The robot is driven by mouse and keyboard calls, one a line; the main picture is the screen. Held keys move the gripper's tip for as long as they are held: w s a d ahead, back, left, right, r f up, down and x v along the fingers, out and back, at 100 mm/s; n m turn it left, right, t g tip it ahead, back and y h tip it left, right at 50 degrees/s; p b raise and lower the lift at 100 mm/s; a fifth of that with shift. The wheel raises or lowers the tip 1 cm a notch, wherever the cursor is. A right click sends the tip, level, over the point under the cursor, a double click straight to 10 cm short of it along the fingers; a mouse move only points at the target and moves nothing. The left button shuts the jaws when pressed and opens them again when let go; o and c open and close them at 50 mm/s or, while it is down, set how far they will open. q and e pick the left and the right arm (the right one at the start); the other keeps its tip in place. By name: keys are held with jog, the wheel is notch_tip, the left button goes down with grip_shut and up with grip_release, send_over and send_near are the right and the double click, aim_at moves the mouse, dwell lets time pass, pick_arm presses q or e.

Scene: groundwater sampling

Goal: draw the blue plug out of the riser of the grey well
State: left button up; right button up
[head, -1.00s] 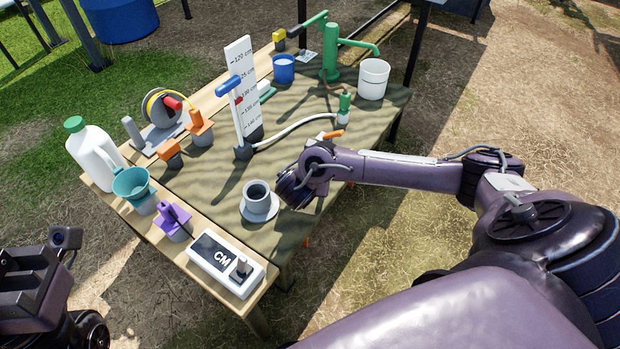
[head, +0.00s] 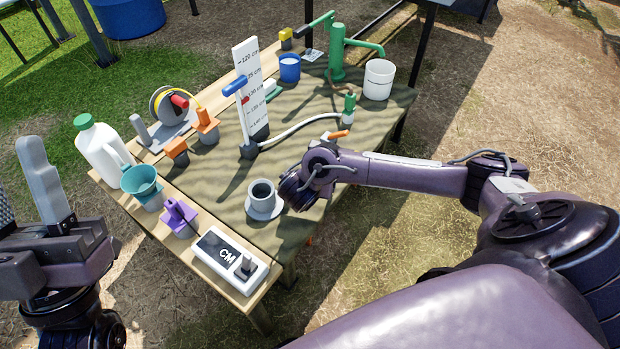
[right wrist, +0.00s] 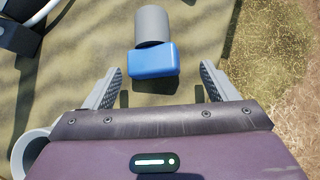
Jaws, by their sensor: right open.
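My right gripper (right wrist: 160,82) is open, one finger on each side of the plug's near edge, with gaps on both sides. In the head view my right gripper (head: 297,190) is low over the table's near right part; my arm hides the plug and riser there. My left gripper (head: 22,185) is at the left edge, fingers up, apart and empty, clear of the table.
A grey cup-like piece on a round disc (head: 263,210) stands just left of my right gripper. The gauge board (head: 250,85), its white hose (head: 300,124), an orange handle (head: 338,134) and a white bucket (head: 378,80) stand farther back. A meter box (head: 225,255) lies at the near edge.

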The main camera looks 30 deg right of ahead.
jog(key=shift+p+v, duration=0.45)
jog(key=shift+v, duration=0.35)
pick_arm(q)
jog(key=w+d+f+g+y+p, duration=0.1)
jog(key=w+d+f+g+y, duration=0.1)
jog(key=w+f+g, duration=0.3)
jog(key=w+d+f+g+y, duration=0.1)
jog(key=f+g+y, duration=0.1)
jog(key=f, duration=0.6)
pick_arm(e)
jog(key=shift+s+a+r, duration=0.3)
jog(key=shift+r, duration=0.2)
jog(key=shift+p+v, duration=0.6)
jog(key=shift+v, duration=0.2)
jog(key=shift+s+a+r+p, duration=0.25)
jog(key=shift+r+p, duration=0.1)
jog(key=shift+r, duration=0.05)
pick_arm(q)
notch_tip(320, 180, down, 16)
jog(key=s+g+y, duration=0.2)
jog(key=g, duration=0.6)
jog(key=shift+s+d+r+n+y, duration=0.15)
jog(key=shift+s+d+n+y, duration=0.05)
jog(key=shift+s+n+y, duration=0.2)
pick_arm(e)
jog(key=shift+s+a, duration=0.1)
